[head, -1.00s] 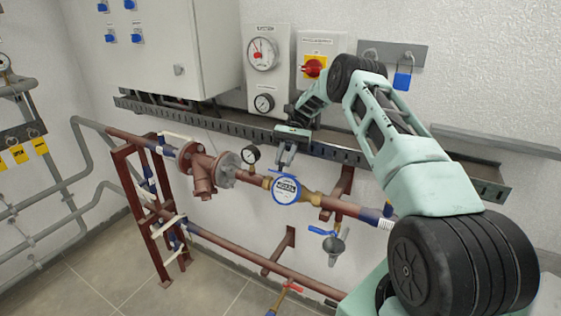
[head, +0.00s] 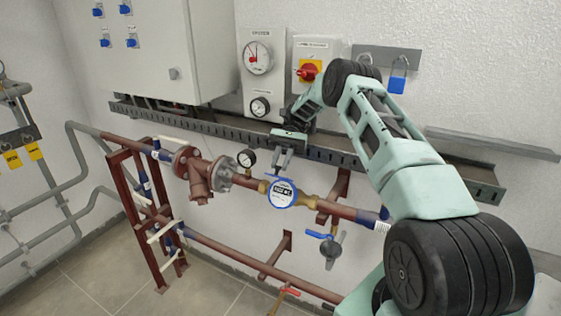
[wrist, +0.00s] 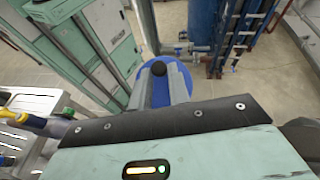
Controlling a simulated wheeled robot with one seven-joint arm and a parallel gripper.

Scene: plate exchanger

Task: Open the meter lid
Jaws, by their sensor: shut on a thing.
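The round meter (head: 283,194) sits on the upper red-brown pipe in the head view. Its white face with dark digits shows inside a blue rim. My gripper (head: 281,174) is at the meter's top edge, pointing down. The fingers cover part of the lid. In the head view the lid is too small to tell its exact angle, but the digits are uncovered.
A pressure gauge (head: 246,159) stands on the pipe just left of the meter. A grey cable tray (head: 345,156) runs along the wall behind my gripper. A blue-handled valve (head: 328,243) is below right. A red rotary switch (head: 307,72) is above.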

